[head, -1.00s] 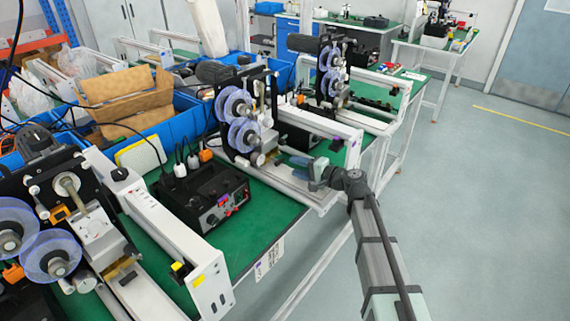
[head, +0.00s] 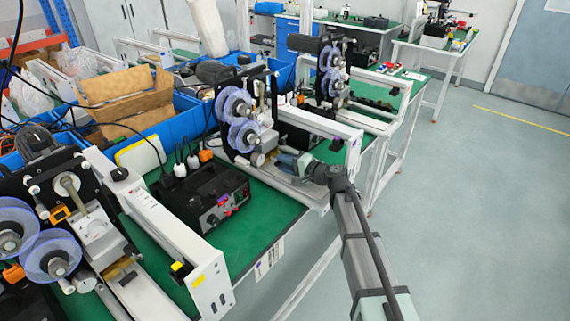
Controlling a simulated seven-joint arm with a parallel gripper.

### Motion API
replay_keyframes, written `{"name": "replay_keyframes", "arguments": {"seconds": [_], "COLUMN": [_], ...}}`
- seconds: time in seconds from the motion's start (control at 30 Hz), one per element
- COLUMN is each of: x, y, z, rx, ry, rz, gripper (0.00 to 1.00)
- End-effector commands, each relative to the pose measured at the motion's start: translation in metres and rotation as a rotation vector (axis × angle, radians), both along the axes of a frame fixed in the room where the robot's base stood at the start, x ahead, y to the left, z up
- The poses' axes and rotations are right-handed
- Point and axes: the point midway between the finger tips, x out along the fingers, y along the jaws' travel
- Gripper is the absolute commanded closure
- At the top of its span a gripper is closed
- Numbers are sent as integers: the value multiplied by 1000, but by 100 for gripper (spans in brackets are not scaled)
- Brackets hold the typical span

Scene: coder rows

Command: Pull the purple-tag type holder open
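My arm reaches in from the lower right, and my gripper (head: 282,161) is at the middle machine (head: 243,112), just right of its small metal parts below the blue-purple reels. The type holder itself is too small to pick out for certain; the low area of the machine beside my gripper is partly covered by it. A small purple mark (head: 356,146) shows on the white end panel of this machine's long arm. My fingertips are too small to tell whether they are open or shut, or touching anything.
A black control box (head: 205,195) stands on the green bench (head: 270,212) to the left. Another reel machine (head: 50,225) is at the near left, and one (head: 328,75) stands behind. White beams flank my gripper. The floor at right is clear.

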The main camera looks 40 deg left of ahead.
Motion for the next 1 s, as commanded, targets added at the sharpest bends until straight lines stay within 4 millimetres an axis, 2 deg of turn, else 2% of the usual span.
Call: {"name": "replay_keyframes", "arguments": {"seconds": [0.03,0.3,0.77,0.87,1.0], "x": [0,0,0,0,-1], "y": [0,0,-2,-11,-35], "z": [0,0,0,0,0], "rx": [0,0,0,0,-1], "ry": [0,0,0,0,1], "rz": [0,0,0,-1,-2], "gripper": [76,100,100,100,100]}}
